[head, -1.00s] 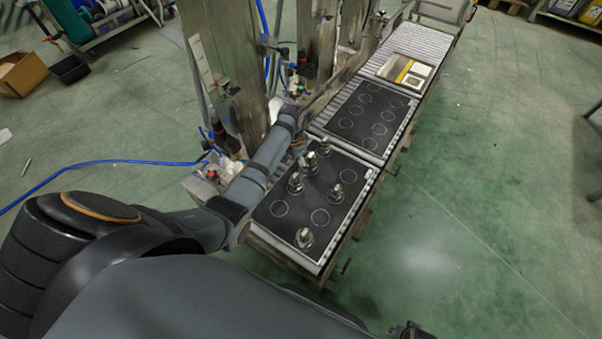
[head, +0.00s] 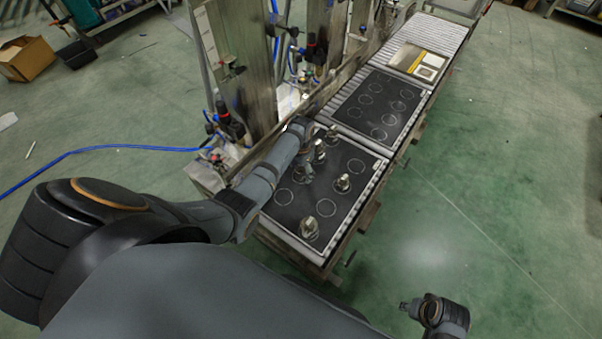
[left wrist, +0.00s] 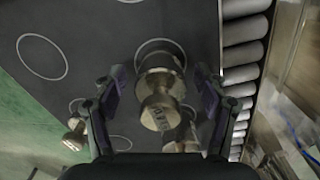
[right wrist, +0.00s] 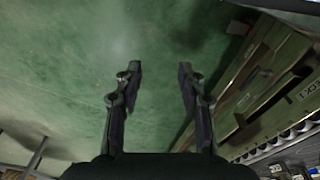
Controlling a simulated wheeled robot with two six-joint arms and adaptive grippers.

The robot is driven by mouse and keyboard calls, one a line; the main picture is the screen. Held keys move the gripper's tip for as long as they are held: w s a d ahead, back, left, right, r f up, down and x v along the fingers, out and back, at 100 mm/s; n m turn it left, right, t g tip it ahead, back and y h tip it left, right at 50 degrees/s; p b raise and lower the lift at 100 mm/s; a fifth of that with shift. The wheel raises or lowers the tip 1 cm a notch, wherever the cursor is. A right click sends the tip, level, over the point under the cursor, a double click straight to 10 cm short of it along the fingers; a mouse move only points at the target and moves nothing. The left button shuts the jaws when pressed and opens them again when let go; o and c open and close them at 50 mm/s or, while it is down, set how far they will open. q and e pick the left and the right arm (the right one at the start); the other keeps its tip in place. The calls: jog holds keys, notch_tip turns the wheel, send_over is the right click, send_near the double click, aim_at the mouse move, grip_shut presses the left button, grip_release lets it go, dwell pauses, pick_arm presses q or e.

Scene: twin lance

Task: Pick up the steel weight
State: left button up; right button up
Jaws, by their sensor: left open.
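Several steel weights with knobbed tops stand on the near black board (head: 283,194), among them a front one (head: 309,229), a right one (head: 342,183) and a back one (head: 320,152). My left gripper (head: 304,168) is over the board's left middle and partly hides a weight there. In the left wrist view, the open left gripper (left wrist: 160,78) has a steel weight (left wrist: 158,108) between its fingers, with a visible gap on both sides. Another weight (left wrist: 75,134) shows outside the left finger. My right gripper (right wrist: 159,68) is open and empty above the green floor.
A second black board (head: 375,108) with white circles lies empty behind on the roller conveyor (head: 438,38). A framed tray (head: 418,62) lies farther back. Metal posts (head: 240,70) and a rail stand along the conveyor's left side. Rollers (left wrist: 243,54) border the board.

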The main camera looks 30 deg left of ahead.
pick_arm(q)
jog(key=shift+f, duration=0.3)
grip_shut()
jog(key=shift+r, duration=0.1)
